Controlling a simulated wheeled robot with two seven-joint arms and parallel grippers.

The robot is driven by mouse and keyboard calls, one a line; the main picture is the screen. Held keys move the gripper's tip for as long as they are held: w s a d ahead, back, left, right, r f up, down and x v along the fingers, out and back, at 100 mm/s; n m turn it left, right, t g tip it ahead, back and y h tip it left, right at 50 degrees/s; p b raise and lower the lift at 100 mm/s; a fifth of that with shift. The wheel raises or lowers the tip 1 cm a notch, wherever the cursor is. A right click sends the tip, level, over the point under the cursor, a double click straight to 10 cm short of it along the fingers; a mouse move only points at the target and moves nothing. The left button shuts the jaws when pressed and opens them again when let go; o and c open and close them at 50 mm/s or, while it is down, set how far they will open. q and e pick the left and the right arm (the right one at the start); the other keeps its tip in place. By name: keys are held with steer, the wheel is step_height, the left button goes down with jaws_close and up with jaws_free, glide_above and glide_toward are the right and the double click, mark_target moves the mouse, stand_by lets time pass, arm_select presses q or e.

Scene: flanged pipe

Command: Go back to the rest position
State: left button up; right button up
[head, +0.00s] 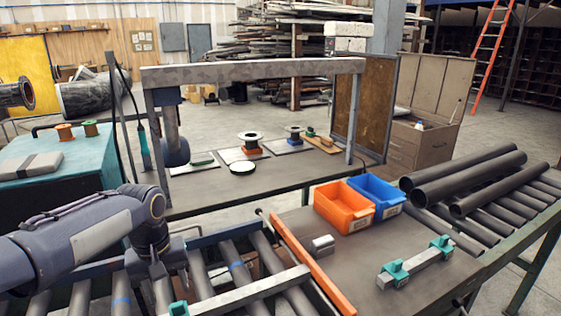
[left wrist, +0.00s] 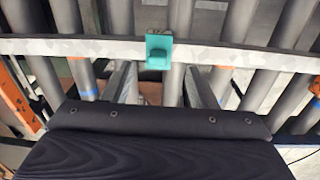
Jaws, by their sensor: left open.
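My left arm comes in from the left in the head view, bent at the elbow. My left gripper (head: 168,285) points down over the roller conveyor (head: 205,275). In the left wrist view its two fingers (left wrist: 160,88) are apart, with nothing held between them. A grey metal bar (head: 245,291) lies across the rollers and carries a teal block (head: 178,308). In the left wrist view the teal block (left wrist: 159,50) sits on the bar (left wrist: 235,56), just beyond the fingertips. Whether a finger touches the bar cannot be told. My right gripper is not in view.
An orange rail (head: 305,262) edges the conveyor. Right of it, a table holds another bar with teal clamps (head: 416,262), an orange bin (head: 345,207) and a blue bin (head: 377,195). Dark pipes (head: 465,180) lie at the right. A metal frame (head: 250,70) stands over the back bench.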

arm_select(q)
steer(key=s+d+f+m+t+h, duration=0.1)
steer(key=s+d+m+t, duration=0.1)
steer(key=s, duration=0.8)
steer(key=s+d+f+m+t+h, duration=0.1)
steer(key=s+d+m+t+h, duration=0.1)
steer(key=s, duration=0.7)
steer(key=shift+s+d+t, duration=0.35)
steer(key=shift+d+t, duration=0.15)
steer(key=shift+d, duration=0.75)
steer(key=shift+s+d+f, duration=0.25)
steer(key=shift+s+f, duration=0.05)
steer(key=shift+c, duration=0.2)
